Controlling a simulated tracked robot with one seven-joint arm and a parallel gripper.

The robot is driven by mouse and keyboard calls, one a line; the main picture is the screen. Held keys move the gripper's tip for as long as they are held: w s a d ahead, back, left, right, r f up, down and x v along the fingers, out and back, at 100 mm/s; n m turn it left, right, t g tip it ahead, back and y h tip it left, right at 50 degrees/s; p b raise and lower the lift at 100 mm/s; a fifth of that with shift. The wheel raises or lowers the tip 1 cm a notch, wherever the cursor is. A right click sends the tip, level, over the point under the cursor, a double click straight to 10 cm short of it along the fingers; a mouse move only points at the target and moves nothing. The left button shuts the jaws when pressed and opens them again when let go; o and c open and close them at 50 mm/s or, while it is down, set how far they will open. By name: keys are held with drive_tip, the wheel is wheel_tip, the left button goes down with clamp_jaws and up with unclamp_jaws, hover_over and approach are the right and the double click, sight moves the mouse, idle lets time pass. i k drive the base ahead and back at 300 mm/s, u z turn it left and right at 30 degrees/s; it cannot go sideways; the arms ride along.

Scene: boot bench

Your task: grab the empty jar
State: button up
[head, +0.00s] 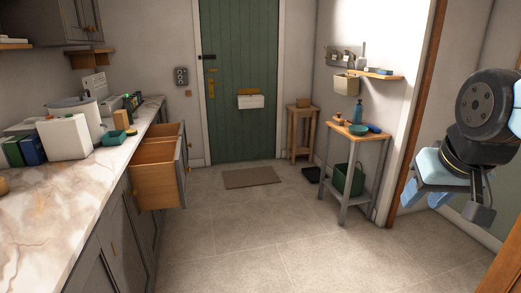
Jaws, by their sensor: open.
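I cannot make out an empty jar in the head view. The small things on the counter and on the shelves are too small or too dark to tell apart. My gripper (425,198) is at the right of the picture, in front of the wall and the wooden door frame. It is open, and I see nothing between its fingers. It is well apart from the counter and from the small table.
The marble counter (48,205) on the left holds boxes and a pot (78,112). A drawer (158,172) stands pulled out below it. The middle floor is clear.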

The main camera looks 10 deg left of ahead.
sight(135, 110)
drive_tip(key=z, duration=0.05)
drive_tip(key=i, duration=2.3)
drive_tip(key=u, duration=0.3)
drive_tip(key=i, duration=1.1)
drive_tip(key=u, duration=0.8)
drive_tip(key=i, duration=1)
drive_tip(key=u, duration=1.1)
drive_tip(key=i, duration=0.8)
drive_tip(key=u, duration=0.25)
drive_tip(key=k, duration=0.85)
drive_tip(key=u, duration=0.25)
drive_tip(key=i, duration=0.25)
drive_tip(key=z, duration=0.05)
